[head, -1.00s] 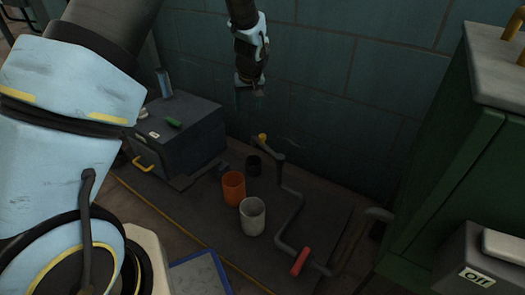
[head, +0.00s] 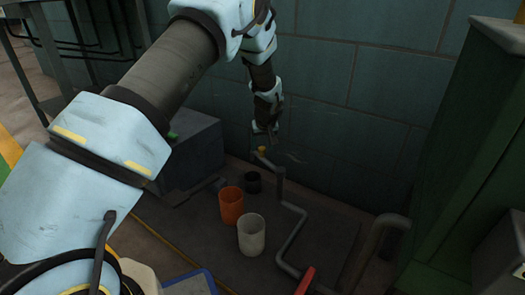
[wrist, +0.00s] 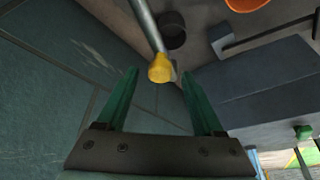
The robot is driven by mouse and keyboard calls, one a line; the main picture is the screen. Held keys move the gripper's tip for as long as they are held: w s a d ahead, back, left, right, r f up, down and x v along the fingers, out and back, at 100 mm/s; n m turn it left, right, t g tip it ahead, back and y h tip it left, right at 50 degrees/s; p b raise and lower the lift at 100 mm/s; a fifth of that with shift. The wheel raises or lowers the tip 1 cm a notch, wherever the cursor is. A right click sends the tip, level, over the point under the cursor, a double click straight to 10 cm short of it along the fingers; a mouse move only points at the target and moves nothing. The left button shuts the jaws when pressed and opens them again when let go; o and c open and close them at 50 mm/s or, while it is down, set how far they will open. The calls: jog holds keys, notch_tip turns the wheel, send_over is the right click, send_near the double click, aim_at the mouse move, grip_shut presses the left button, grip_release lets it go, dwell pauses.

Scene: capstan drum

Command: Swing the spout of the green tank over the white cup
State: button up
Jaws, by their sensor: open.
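The green tank (head: 465,140) stands at the right edge of the head view. A bent grey pipe (head: 292,238) runs low beside it, with a yellow tip (head: 262,150) at its far end and a red grip (head: 305,281) at its near end. The white cup (head: 251,235) stands upright left of the pipe, and the yellow tip is not over it. My gripper (head: 266,136) is open and empty, just above the yellow tip. In the wrist view the yellow tip (wrist: 160,69) shows between my fingertips; I cannot tell whether they touch it.
An orange cup (head: 231,206) and a black cup (head: 252,183) stand near the white cup. A dark grey box (head: 190,150) is behind them on the left. A tiled wall (head: 340,120) is close behind my gripper. Another thick pipe (head: 384,222) bends down beside the tank.

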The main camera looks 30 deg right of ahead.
jog(key=shift+w+f, duration=0.2)
jog(key=shift+f, duration=0.25)
grip_shut()
dwell(0.3)
dwell(0.9)
